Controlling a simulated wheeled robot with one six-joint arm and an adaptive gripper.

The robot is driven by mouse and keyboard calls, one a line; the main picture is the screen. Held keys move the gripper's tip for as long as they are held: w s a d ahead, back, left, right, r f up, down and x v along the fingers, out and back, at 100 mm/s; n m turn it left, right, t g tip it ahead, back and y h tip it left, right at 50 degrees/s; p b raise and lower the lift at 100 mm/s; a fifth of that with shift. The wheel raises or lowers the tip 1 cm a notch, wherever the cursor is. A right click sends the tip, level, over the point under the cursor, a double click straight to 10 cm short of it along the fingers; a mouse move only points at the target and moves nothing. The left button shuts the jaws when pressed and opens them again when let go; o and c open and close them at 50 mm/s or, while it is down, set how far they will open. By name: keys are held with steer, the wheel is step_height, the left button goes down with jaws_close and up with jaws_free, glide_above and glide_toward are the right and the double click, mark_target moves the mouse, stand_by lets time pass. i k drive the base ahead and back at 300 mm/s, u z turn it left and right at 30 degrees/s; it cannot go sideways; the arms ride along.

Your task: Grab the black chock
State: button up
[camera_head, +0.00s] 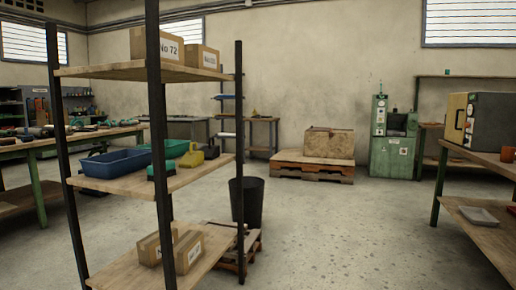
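I cannot single out a black chock with certainty. A small dark piece (211,152) sits at the right end of the rack's middle shelf, beside a yellow block (191,157); it is too small to tell its exact shape. A dark block with a green top (160,171) lies near the front edge of the same shelf, partly behind the rack's black post. My gripper is not in view.
The rack's middle shelf (115,181) also holds a blue bin (115,164) and a green tray. Cardboard boxes stand on its upper and lower shelves. A black bin (246,201) and pallets stand behind. Open floor (350,235) lies between the rack and the right bench.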

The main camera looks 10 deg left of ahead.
mark_target(212, 153)
steer(key=z, duration=0.05)
steer(key=i, duration=1.7)
steer(key=u, duration=1.1)
steer(key=i, duration=1.3)
steer(key=u, duration=0.9)
